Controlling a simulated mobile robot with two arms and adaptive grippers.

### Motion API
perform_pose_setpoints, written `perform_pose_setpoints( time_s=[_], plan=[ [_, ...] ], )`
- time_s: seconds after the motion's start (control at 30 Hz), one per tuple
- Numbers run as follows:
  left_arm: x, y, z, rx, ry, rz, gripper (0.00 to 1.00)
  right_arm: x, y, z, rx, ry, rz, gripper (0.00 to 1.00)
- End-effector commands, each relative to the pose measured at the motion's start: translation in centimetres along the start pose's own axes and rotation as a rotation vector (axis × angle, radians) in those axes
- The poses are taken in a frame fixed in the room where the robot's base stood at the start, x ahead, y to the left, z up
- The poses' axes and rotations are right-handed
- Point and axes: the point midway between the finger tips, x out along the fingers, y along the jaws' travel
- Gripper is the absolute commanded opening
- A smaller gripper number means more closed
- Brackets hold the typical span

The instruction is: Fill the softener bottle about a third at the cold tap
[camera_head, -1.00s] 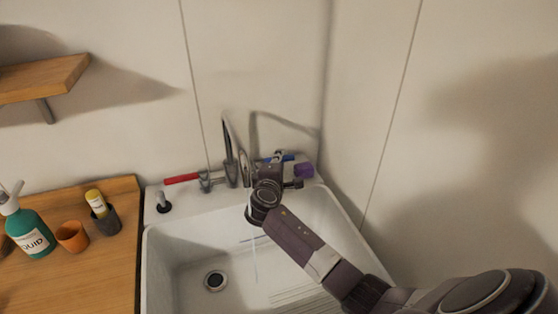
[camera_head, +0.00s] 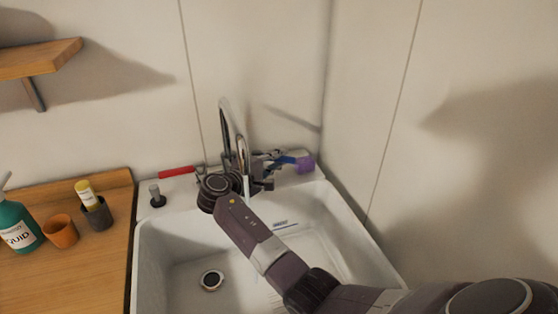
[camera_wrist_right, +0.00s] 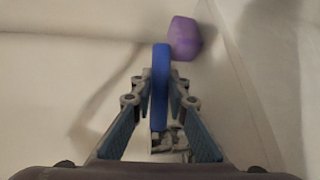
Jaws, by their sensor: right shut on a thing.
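The tap's tall curved metal spout (camera_head: 226,122) stands behind the white sink. The blue cold tap lever (camera_head: 287,160) is at its right; in the right wrist view the lever (camera_wrist_right: 160,70) runs between my fingers. My right gripper (camera_head: 268,168) is shut on this lever; it also fills the lower middle of the right wrist view (camera_wrist_right: 160,98). A purple object (camera_head: 305,164) is at the sink's back right corner, just beyond the lever; I cannot tell if it is the softener bottle. It shows in the right wrist view (camera_wrist_right: 184,38). My left gripper is out of view.
The red tap lever (camera_head: 177,172) points left. The sink basin (camera_head: 185,240) has an open-looking drain (camera_head: 211,280). On the wooden counter (camera_head: 70,285) at left are a teal pump bottle (camera_head: 17,229), an orange cup (camera_head: 60,231) and a dark cup (camera_head: 97,213) holding a yellow-capped item.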

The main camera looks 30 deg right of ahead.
Motion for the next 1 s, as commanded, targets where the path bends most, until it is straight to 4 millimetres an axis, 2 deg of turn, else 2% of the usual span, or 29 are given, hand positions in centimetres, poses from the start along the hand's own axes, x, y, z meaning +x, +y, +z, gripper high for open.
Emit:
perform_pose_setpoints(
  time_s=[0.27, 0.3, 0.47, 0.77, 0.87, 1.0],
  plan=[
    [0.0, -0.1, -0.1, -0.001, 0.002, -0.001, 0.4, 0.2, 0.1, 0.2, 0.001, -0.007, 0.003, 0.0],
    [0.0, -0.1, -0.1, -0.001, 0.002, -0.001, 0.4, 0.2, 0.2, 0.2, 0.001, -0.007, 0.003, 0.17],
    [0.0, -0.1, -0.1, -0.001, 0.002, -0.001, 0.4, 0.2, 0.1, 0.2, 0.0, -0.004, 0.002, 0.33],
    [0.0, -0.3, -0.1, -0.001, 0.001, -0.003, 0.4, -0.2, 0.0, 0.0, 0.0, -0.001, 0.001, 0.33],
    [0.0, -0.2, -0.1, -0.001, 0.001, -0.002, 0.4, -1.1, 0.0, 0.0, 0.0, 0.0, 0.001, 0.33],
    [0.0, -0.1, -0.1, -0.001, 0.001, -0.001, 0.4, -3.8, 0.0, 0.0, 0.001, 0.002, -0.001, 0.33]
  ],
)
